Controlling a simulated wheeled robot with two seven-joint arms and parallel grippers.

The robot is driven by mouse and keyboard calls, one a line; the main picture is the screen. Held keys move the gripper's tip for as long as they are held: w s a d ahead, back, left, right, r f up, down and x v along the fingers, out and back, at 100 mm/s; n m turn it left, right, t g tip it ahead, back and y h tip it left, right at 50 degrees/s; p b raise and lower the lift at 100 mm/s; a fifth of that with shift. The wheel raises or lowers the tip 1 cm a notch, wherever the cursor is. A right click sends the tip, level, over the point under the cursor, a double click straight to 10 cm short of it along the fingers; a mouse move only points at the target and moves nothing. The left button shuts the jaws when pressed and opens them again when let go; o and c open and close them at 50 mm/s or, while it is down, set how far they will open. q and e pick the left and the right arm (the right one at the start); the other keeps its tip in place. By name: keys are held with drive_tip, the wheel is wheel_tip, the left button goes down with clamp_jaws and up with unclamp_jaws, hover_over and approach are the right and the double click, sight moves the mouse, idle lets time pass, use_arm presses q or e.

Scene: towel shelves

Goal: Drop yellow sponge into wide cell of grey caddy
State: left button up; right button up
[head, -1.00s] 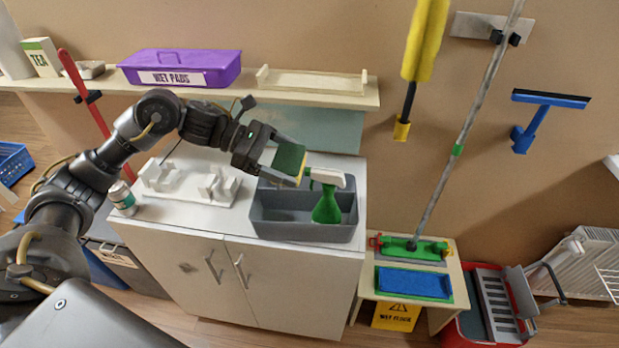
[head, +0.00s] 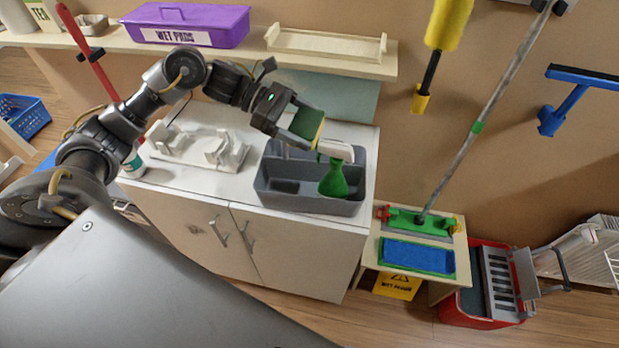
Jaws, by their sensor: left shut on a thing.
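The grey caddy (head: 300,202) stands on the white cabinet top near its right end. A green spray bottle (head: 334,180) with a white head stands upright in its right part. The left part of the caddy looks empty. My left gripper (head: 304,128) is shut on the yellow sponge, whose dark green face (head: 307,122) and thin yellow edge show. It holds the sponge tilted above the back of the caddy, just up and left of the spray bottle's head. I cannot tell whether the sponge touches the bottle. My right gripper is not in view.
A white rack (head: 200,147) stands left of the caddy, and a white bottle (head: 133,163) is partly behind my arm. A shelf above holds a purple box (head: 187,25) and a wooden tray (head: 326,44). A low table (head: 368,252) with a mop stands right.

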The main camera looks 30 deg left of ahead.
use_arm(q)
drive_tip(key=shift+s+f, duration=0.1)
drive_tip(key=shift+f, duration=0.25)
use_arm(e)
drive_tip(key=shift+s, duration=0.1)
use_arm(q)
drive_tip(key=o, duration=0.6)
drive_tip(key=shift+o, duration=0.8)
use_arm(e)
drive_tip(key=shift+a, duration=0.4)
use_arm(q)
drive_tip(key=shift+a+b, duration=0.4)
drive_tip(key=shift+a, duration=0.15)
drive_tip(key=b+v, duration=0.4)
drive_tip(key=v, duration=0.6)
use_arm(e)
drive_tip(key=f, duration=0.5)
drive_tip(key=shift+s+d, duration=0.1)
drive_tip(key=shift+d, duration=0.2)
